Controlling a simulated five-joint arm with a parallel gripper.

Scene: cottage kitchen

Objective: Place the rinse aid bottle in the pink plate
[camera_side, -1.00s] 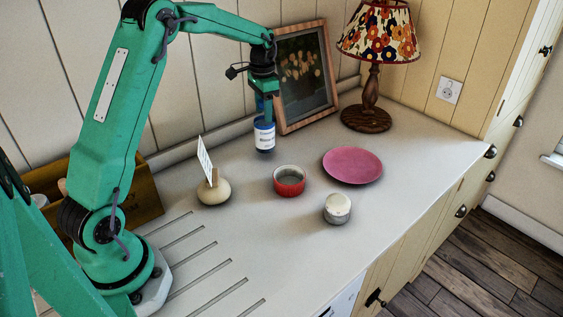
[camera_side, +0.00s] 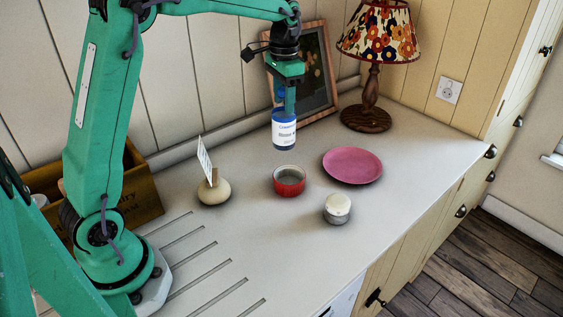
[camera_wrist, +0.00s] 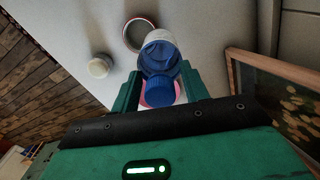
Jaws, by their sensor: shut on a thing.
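The rinse aid bottle (camera_side: 284,131) is blue with a white label and hangs upright in my gripper (camera_side: 286,104), above the counter. My gripper is shut on its upper part. In the wrist view the bottle's blue cap (camera_wrist: 160,91) sits between the two green fingers of my gripper (camera_wrist: 161,88). The pink plate (camera_side: 352,165) lies flat and empty on the counter, to the right of and lower than the bottle. In the wrist view only a small pink part of the plate (camera_wrist: 153,97) shows, mostly hidden behind the bottle.
A red bowl (camera_side: 289,181) stands below the bottle, left of the plate. A small white-topped jar (camera_side: 337,208) stands in front. A round card holder (camera_side: 213,190) is at left. A picture frame (camera_side: 318,62) and a lamp (camera_side: 366,118) stand behind.

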